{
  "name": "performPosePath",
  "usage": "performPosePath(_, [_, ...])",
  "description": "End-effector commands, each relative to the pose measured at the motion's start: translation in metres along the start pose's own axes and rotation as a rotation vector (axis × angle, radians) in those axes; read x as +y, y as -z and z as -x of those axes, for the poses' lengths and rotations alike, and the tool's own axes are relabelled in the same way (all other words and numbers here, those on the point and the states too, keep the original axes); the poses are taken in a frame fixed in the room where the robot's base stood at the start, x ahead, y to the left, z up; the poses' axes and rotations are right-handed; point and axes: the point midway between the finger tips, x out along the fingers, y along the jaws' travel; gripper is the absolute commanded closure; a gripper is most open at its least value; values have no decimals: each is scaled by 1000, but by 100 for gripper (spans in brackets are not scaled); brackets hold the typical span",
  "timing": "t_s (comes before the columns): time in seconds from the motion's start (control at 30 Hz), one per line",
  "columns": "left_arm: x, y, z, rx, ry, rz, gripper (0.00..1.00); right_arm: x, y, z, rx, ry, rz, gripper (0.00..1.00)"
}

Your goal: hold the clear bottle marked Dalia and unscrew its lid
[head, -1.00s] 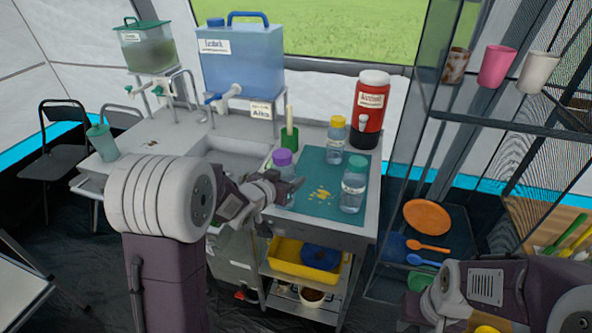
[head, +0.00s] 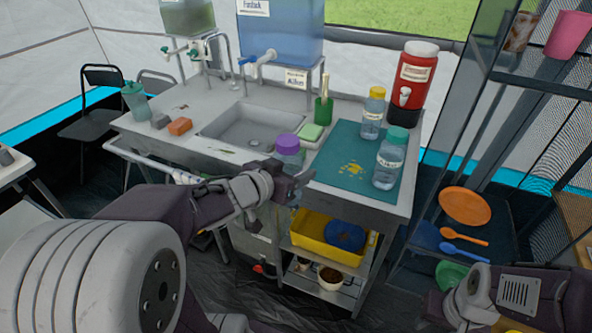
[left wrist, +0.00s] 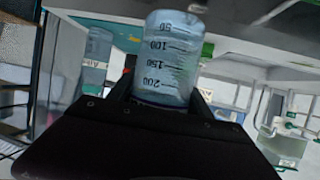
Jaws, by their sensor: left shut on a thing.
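My left gripper (head: 294,185) is shut on a clear bluish bottle with a purple lid (head: 288,143) in the head view. The bottle is roughly upright by the counter's front edge, left of the teal mat (head: 345,182). In the left wrist view the bottle (left wrist: 168,55) stands between the fingers, with marks from 50 to 200 on its side. No name is readable on it. Similar bottles with a yellow lid (head: 373,113) and a teal lid (head: 390,160) stand on the mat. Their label text is too small to read. My right arm shows at lower right, but its gripper is not visible.
A red drink jug (head: 413,85) stands at the back right. A yellow bin (head: 312,232) is on the shelf below. A shelving rack is at right.

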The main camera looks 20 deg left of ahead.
Motion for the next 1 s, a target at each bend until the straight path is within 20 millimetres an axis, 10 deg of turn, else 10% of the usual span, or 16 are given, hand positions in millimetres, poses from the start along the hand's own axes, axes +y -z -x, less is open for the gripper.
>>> performPosePath(0.17, [0, 0, 0, 1, 0, 0, 98, 0, 0, 0, 0, 0, 0, 64])
performPosePath(0.43, [0, 15, 6, 2, 0, -1, 100, 0, 2, 15, 0, 0, 0, 64])
performPosePath(0.83, [0, 141, 58, 2, 0, -1, 100, -3, 16, 151, 0, 0, 0, 64])
performPosePath(1.0, [0, 165, 68, 1, 0, 0, 100, -4, 18, 178, 0, 0, 0, 64])
